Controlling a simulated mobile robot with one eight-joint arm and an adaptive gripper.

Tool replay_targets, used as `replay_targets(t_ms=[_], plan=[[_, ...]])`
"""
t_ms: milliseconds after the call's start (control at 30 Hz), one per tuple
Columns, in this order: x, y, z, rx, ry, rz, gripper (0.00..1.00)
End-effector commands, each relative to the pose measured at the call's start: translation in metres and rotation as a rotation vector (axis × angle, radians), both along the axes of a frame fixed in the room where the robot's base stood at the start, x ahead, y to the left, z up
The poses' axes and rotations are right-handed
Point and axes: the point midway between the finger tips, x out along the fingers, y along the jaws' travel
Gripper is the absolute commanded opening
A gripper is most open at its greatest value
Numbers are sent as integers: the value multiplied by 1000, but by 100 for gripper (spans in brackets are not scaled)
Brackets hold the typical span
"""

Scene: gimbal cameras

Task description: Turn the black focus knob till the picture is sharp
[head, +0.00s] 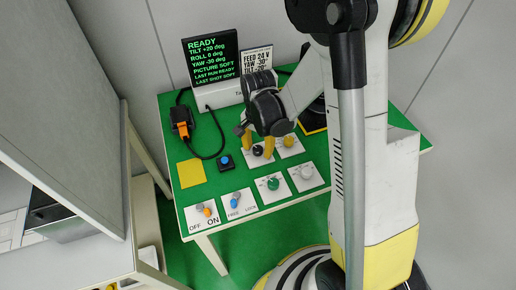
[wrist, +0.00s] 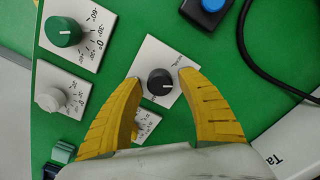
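The black focus knob (wrist: 160,82) sits on a white square plate (wrist: 158,54) on the green table. In the head view the black knob (head: 257,151) shows just below my gripper. My gripper (wrist: 159,78) has its two yellow fingers spread, with one tip on each side of the knob. A gap shows between each fingertip and the knob, so the gripper is open and empty. The display (head: 211,59) at the table's back reads READY, tilt +20 deg, roll 0 deg, yaw -30 deg, PICTURE SOFT.
Nearby are a green knob (wrist: 62,32), a white knob (wrist: 50,100), a yellow knob (head: 289,140) and a blue button (head: 225,161). Two switches, OFF/ON (head: 206,210) and FREE/LOCK (head: 235,201), stand at the front. A black cable (wrist: 262,62) curves past the button.

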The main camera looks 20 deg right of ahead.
Motion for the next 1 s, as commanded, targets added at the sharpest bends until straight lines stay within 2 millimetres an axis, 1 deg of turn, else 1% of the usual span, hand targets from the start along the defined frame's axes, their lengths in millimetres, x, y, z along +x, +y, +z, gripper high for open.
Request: replay_targets(t_ms=[33, 67, 100, 133, 367, 600, 867, 900, 967, 1000], plan=[[0, 0, 0, 0, 0, 0, 29], [0, 0, 0, 0, 0, 0, 20], [0, 0, 0, 0, 0, 0, 7], [0, 0, 0, 0, 0, 0, 0], [0, 0, 0, 0, 0, 22, 0], [0, 0, -1, 0, 0, 198, 0], [0, 0, 0, 0, 0, 211, 0], [0, 0, 0, 0, 0, 211, 31], [0, 0, 0, 0, 0, 211, 49], [0, 0, 0, 0, 0, 210, 52]])
